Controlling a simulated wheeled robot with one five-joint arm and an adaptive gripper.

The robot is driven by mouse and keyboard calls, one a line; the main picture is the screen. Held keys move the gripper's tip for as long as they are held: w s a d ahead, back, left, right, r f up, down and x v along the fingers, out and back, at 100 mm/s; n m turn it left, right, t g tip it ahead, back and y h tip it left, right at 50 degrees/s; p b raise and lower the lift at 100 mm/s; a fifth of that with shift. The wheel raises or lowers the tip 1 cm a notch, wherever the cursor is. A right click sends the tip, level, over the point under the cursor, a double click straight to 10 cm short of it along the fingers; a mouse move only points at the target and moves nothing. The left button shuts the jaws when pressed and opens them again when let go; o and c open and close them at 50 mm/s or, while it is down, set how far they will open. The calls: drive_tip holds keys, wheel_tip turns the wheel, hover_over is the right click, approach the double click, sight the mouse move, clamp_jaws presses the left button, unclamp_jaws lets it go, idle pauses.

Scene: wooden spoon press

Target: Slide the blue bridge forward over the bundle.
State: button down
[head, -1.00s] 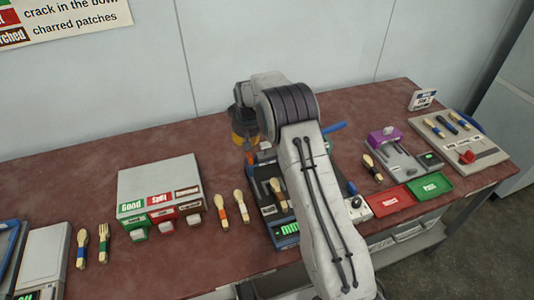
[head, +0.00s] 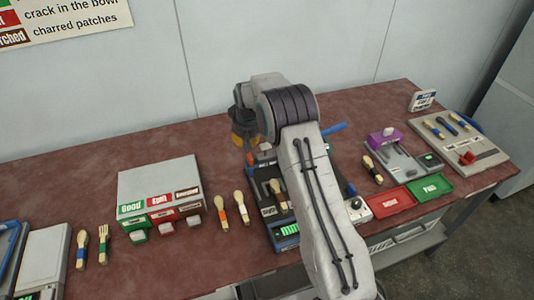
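The press (head: 286,229) stands at the middle of the bench, with a dark bed and a blue front with a green display. A spoon-like wooden piece (head: 278,190) lies on its bed; my arm hides much of the rest, so I cannot make out a whole bundle. A blue bar (head: 334,128) shows to the right of my arm, behind the press, and may be part of the blue bridge; the rest is hidden. My gripper (head: 249,154) points down at the back left of the press. Its fingers are too small and dark to tell open from shut.
A grey box with Good, Split and Scorched labels (head: 158,178) stands left, with loose spoons (head: 222,213) beside it. A purple-topped device (head: 385,138), red tray (head: 391,202) and green tray (head: 430,188) are on the right. The back left of the bench is clear.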

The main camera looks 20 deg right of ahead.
sight(249, 154)
drive_tip(key=shift+f, duration=0.2)
idle(0.3)
wheel_tip(249, 154, down, 2)
drive_tip(key=shift+s+b, duration=0.1)
drive_tip(key=shift+b, duration=0.8)
drive_tip(key=shift+s+f, duration=0.1)
drive_tip(key=shift+s+b, duration=0.1)
drive_tip(key=shift+b, duration=0.2)
drive_tip(key=shift+s+b, duration=1.05)
drive_tip(key=shift+s, duration=0.2)
drive_tip(key=shift+s+b, duration=1.85)
drive_tip(key=shift+s, duration=0.8)
drive_tip(key=shift+r, duration=0.25)
drive_tip(key=shift+w+p, duration=0.35)
drive_tip(key=shift+w, duration=0.05)
